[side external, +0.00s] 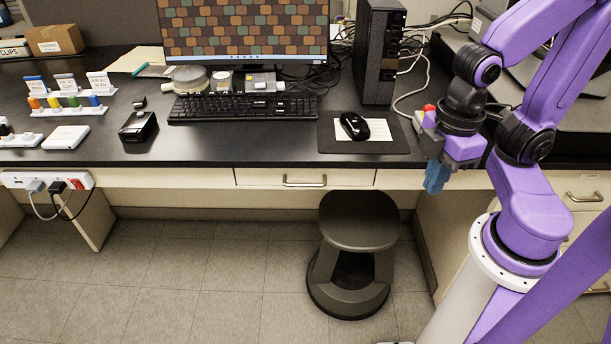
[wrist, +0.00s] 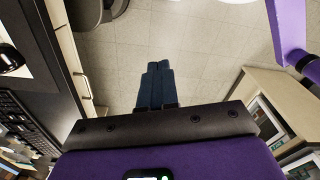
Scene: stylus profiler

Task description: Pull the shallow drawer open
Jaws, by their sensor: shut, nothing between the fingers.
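The shallow drawer (side external: 258,177) is a wide cream front under the desk's black top. It looks closed, flush with the desk's front. Its bar handle (side external: 305,183) is at its middle. In the wrist view the handle (wrist: 83,80) lies left of the fingers. My gripper (side external: 434,188) hangs to the right of the drawer, at about the desk's front edge, with its blue fingers pointing down. In the wrist view my gripper (wrist: 158,66) has its fingers together, empty, above the floor. It is apart from the drawer and handle.
A dark round stool (side external: 358,222) stands on the floor below the drawer's right end. The desk top (side external: 230,148) carries a keyboard (side external: 243,108), a mouse (side external: 354,126) on a pad and a computer tower (side external: 379,55). The floor (side external: 200,270) left of the stool is clear.

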